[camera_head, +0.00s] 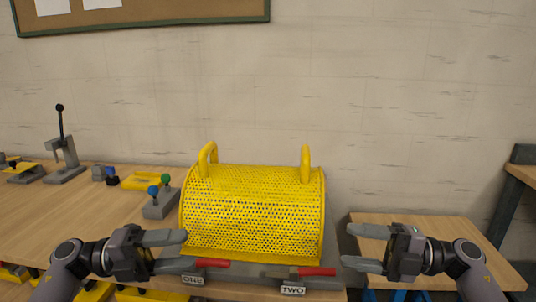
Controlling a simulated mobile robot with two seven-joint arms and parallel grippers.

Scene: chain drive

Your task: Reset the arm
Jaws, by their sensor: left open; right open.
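My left gripper (172,251) is open and empty at the lower left, its fingers pointing right toward the front left of the yellow perforated cover. My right gripper (357,247) is open and empty at the lower right, its fingers pointing left, beside the cover's right side. The yellow cover (253,212) with two upright handles stands on the wooden bench (60,215). In front of it are two red-handled levers, one (212,264) by a label "ONE" (192,279) and one (316,271) by a label "TWO" (292,291).
A grey block with blue and green knobs (160,203) stands left of the cover. A lever press (65,158) and yellow parts (143,181) sit further left. A smaller wooden table (440,228) lies to the right, its visible top mostly clear. A wall is behind.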

